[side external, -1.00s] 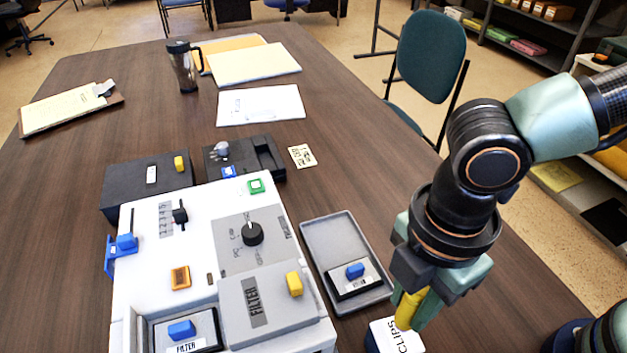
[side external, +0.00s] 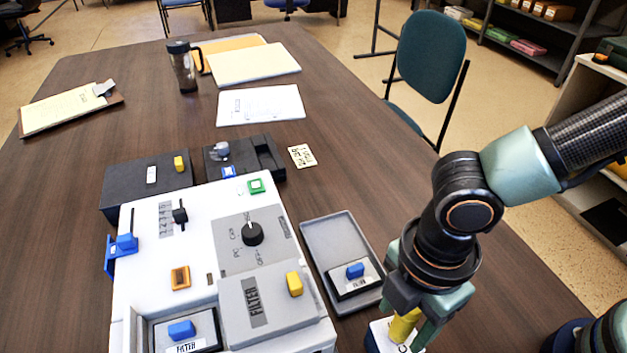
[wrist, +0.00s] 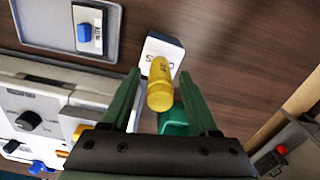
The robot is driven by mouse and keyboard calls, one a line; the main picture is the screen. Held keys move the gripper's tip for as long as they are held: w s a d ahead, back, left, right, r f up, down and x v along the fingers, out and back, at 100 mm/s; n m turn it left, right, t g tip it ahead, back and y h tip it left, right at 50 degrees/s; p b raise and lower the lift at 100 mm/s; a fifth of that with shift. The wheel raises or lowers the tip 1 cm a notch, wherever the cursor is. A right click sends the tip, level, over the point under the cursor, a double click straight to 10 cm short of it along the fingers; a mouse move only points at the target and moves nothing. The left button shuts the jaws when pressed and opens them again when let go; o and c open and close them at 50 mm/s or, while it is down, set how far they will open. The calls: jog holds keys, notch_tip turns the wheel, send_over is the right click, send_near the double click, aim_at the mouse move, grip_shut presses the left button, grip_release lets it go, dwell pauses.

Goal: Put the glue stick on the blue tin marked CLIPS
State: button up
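The yellow glue stick (side external: 403,328) stands roughly upright on the white top of the blue tin (side external: 374,341), low in the side view. In the wrist view the glue stick (wrist: 160,88) rises toward the camera from the tin's white top (wrist: 165,47), its lower end over the lettering. My gripper (side external: 408,322) is around the glue stick from above. In the wrist view my gripper's green fingers (wrist: 160,82) are on either side of the stick, with a gap showing on each side, so it looks open. The tin's lettering is partly covered.
A grey tray (side external: 316,240) with a blue-knobbed block lies left of the tin. A white panel box (side external: 200,240) with switches and a FILTER cover fills the lower left. Bare dark table (side external: 350,190) lies behind the tray. A green chair (side external: 430,55) stands beyond the table's edge.

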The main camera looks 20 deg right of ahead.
jog(key=shift+r, duration=0.1)
notch_tip(320, 180, up, 12)
jog(key=shift+f, duration=0.15)
jog(key=shift+w+d+r, duration=0.15)
jog(key=shift+r, duration=0.05)
jog(key=w+d+r+m+t, duration=0.1)
jog(key=w+d+m, duration=0.4)
jog(key=d+m, duration=0.5)
jog(key=w+d+r+m+t, duration=0.1)
jog(key=w+d+m+t, duration=0.3)
jog(key=d+m, duration=0.5)
jog(key=w+d, duration=0.2)
jog(key=d, duration=0.6)
jog(key=shift+w+m+t, duration=0.15)
jog(key=shift+m+t, duration=0.15)
jog(key=shift+m, duration=0.1)
